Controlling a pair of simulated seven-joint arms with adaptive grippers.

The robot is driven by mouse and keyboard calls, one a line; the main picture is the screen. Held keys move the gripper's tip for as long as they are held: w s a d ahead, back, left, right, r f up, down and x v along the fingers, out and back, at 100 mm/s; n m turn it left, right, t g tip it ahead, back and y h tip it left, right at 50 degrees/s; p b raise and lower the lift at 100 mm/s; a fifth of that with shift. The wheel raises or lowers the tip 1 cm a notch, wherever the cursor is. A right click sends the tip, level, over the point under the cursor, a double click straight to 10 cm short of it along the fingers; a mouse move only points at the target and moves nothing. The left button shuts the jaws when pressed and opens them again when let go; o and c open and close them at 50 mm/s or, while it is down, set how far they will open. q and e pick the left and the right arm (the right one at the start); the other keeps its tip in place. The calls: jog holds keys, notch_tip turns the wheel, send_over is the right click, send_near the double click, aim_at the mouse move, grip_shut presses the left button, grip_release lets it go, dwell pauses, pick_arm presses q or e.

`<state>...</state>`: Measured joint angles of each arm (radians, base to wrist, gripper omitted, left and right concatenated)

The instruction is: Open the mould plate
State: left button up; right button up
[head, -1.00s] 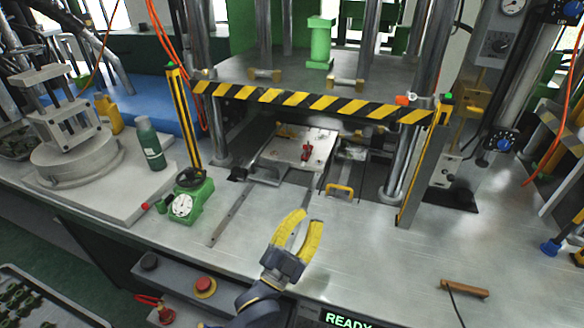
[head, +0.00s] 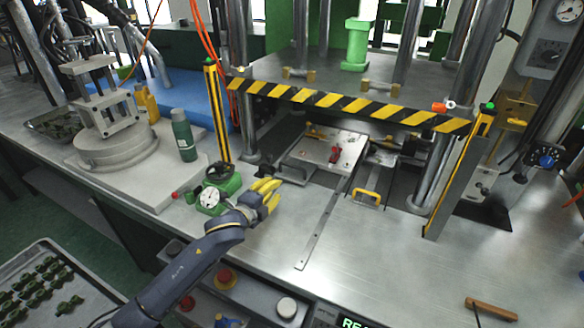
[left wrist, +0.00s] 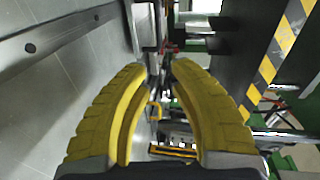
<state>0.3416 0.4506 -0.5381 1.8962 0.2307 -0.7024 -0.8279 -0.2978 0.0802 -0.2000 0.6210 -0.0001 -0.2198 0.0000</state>
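My right gripper is in neither view.
A black-and-yellow striped bar (head: 350,102) crosses above the plate. The bench front is clear to the right, except a brown-handled tool (head: 491,309).

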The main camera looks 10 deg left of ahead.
aim_at(291, 167)
pick_arm(q)
jog(key=shift+y, duration=0.5)
jog(key=x, duration=0.5)
jog(key=a+x, duration=0.1)
jog(key=x, duration=1.1)
jog(key=shift+w+a, duration=0.2)
jog(key=shift+w, duration=0.15)
jog(key=shift+c, duration=0.4)
grip_shut()
